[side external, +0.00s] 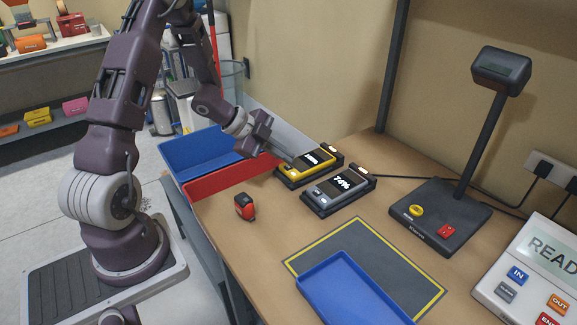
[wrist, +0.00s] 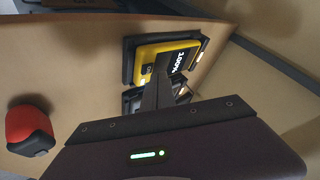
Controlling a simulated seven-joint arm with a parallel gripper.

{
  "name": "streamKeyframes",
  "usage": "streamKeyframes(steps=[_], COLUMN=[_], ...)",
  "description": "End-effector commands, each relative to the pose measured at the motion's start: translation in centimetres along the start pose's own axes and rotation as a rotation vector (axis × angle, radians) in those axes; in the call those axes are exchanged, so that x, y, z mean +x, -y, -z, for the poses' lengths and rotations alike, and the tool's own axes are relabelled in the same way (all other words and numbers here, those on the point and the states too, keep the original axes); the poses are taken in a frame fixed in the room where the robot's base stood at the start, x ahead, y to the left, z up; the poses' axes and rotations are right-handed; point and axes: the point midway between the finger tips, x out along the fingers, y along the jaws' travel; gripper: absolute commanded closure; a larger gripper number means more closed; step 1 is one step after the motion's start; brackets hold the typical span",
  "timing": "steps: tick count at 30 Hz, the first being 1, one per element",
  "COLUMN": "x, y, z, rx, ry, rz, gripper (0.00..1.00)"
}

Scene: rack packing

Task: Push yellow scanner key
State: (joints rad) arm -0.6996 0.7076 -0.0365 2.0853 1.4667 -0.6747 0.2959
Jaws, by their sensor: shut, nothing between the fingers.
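The yellow scanner (side external: 296,171) lies in a black cradle on the table, beside a grey scanner (side external: 328,193) whose screen reads 74%. In the wrist view the yellow scanner (wrist: 152,52) shows a screen reading 100% and a small dark key (wrist: 146,69) near its end. In the wrist view the fingertips (wrist: 163,57) overlap the scanner's face beside the key. I cannot tell whether they touch it.
A red tape measure (side external: 244,206) stands left of the scanners. Blue and red bins (side external: 230,178) lie behind it. A stand (side external: 440,215) with a yellow round button and a red button is at right. A blue tray (side external: 335,262) lies on a dark mat in front.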

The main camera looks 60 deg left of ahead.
Motion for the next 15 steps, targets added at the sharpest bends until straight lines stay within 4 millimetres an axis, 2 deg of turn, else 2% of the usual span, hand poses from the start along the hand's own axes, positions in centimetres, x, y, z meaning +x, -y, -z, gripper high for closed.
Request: streamKeyframes(steps=[15], x=[0.59], y=[-0.44], z=[-0.42], rx=[-0.001], ry=[0.0], rz=[0.0], gripper=[1.0])
